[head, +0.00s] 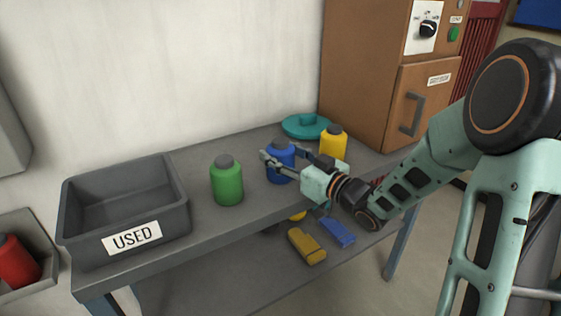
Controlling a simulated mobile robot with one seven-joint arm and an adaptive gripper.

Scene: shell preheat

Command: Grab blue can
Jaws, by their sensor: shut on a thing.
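The blue can (280,174) stands upright on the grey table (235,212), between a green can and a yellow can. It has a dark cap. My gripper (277,163) reaches in from the right and is shut on the blue can, with its fingers around the upper body. One finger shows across the can's front left; part of the can is hidden behind the gripper.
The green can (227,183) stands to the left, the yellow can (333,143) close behind my gripper. A grey bin labelled USED (132,238) is at the left end. A teal lid (305,127) lies behind, beside a brown cabinet (362,75). Yellow and blue items lie on the lower shelf (235,285).

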